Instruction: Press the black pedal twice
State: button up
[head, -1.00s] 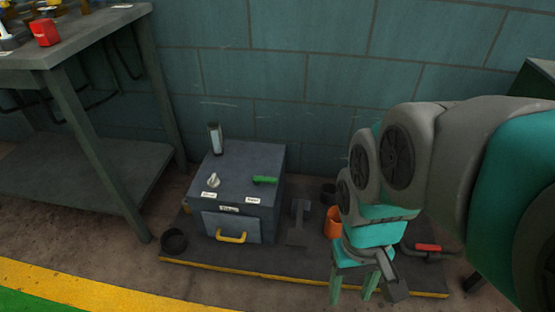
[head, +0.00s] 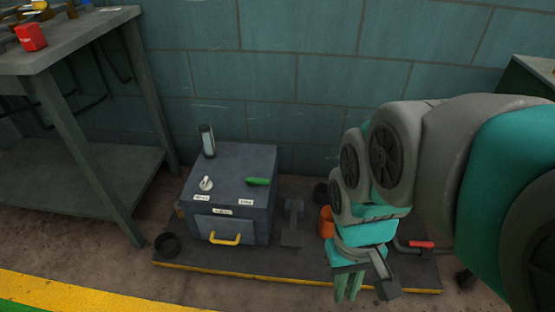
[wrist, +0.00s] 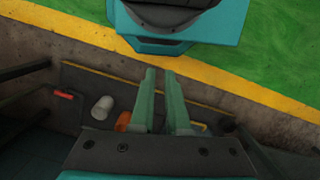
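A dark, flat pedal-like plate (head: 291,238) with a small upright bracket lies on the low platform, right of the grey box, in the head view. It looks dark grey to black, and I cannot tell whether it is pressed. My gripper (head: 348,286) points down over the platform's front right part, to the right of the pedal and apart from it. In the wrist view my gripper's two teal fingers (wrist: 160,74) stand apart with a narrow gap and nothing between them. The pedal is not clear in the wrist view.
The grey box (head: 230,185) has a green lever, a white knob and a yellow handle (head: 225,241). An orange cup (head: 327,222) and a red-handled pipe (head: 420,244) are on the platform. A black ring (head: 167,244) sits at left. A workbench (head: 75,45) stands left.

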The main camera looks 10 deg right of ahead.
grip_shut()
dwell(0.7)
dwell(0.5)
